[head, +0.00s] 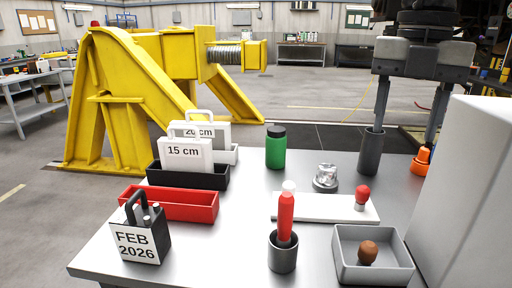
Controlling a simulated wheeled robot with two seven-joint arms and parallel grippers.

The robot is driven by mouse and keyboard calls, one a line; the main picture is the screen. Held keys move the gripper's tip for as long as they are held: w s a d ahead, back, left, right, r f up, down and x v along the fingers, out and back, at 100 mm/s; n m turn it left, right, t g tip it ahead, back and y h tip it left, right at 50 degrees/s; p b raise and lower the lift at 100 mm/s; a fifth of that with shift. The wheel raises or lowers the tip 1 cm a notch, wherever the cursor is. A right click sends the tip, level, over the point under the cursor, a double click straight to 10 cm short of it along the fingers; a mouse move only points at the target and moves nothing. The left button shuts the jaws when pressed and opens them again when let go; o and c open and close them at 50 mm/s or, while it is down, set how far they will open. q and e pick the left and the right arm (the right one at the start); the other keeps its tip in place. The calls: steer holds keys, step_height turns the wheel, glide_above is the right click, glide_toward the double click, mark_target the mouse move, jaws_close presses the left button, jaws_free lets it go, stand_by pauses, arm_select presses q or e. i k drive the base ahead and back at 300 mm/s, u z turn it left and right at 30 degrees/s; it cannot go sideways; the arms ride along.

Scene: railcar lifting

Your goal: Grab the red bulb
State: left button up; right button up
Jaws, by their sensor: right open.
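The red bulb (362,193) is small and round-topped with a pale base. It stands upright at the right end of a flat white board (318,208) on the grey table. My right gripper (405,142) hangs from the upper right with its two long fingers spread apart and pointing down. It is open, behind and to the right of the red bulb, not touching it. The left finger's tip is hidden at a dark cylinder (371,152). My left gripper is not in view.
A grey tray (345,272) with a brown bulb (368,251) and a cup (283,256) with a red stick stand in front of the board. A clear glass piece (325,178) and a green jar (275,150) stand behind. Red and black bins (185,205) are at left.

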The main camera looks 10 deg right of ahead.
mark_target(363, 193)
steer(key=k, duration=1)
